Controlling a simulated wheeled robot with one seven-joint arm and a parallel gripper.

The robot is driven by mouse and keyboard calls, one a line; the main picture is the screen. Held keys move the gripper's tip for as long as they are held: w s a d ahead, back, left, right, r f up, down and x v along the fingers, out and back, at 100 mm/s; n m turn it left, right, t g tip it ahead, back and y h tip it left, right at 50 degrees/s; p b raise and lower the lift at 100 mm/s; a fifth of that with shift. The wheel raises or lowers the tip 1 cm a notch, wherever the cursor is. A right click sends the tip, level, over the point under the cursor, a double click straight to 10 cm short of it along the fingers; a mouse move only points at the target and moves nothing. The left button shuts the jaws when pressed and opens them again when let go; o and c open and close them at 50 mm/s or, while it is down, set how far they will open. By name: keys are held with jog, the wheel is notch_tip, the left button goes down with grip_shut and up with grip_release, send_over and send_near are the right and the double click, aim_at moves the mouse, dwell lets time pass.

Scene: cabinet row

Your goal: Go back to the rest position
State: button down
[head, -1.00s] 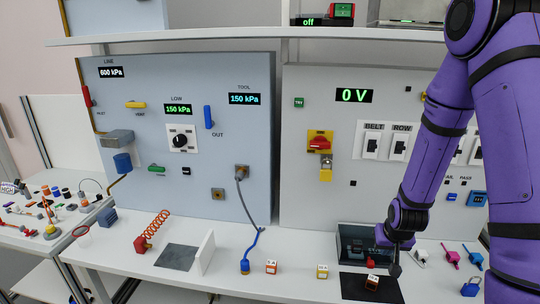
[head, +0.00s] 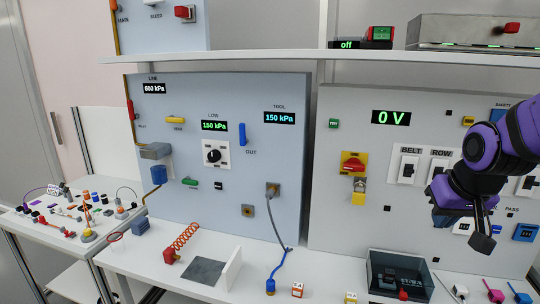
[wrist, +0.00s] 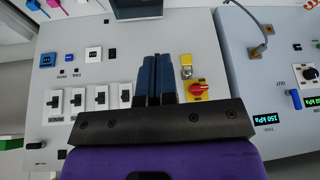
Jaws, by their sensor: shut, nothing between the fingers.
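My gripper (head: 483,240) is raised at the right of the head view, in front of the right panel (head: 350,235) and above the worktop. Its dark fingers are together with nothing between them. In the wrist view the two closed fingers (wrist: 158,62) stand side by side, with the panel's switches beyond them.
A clear dark bin (head: 400,275) stands on the worktop below my gripper. A shelf (head: 300,57) runs above the panels.

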jog(key=s+a+r, duration=0.1)
jog(key=s+r, duration=0.3)
jog(key=s, duration=0.3)
jog(key=s+a+r+n, duration=0.1)
jog(key=s+r, duration=0.4)
jog(key=s, duration=0.2)
jog(key=shift+a, duration=0.4)
jog(key=shift+t, duration=0.3)
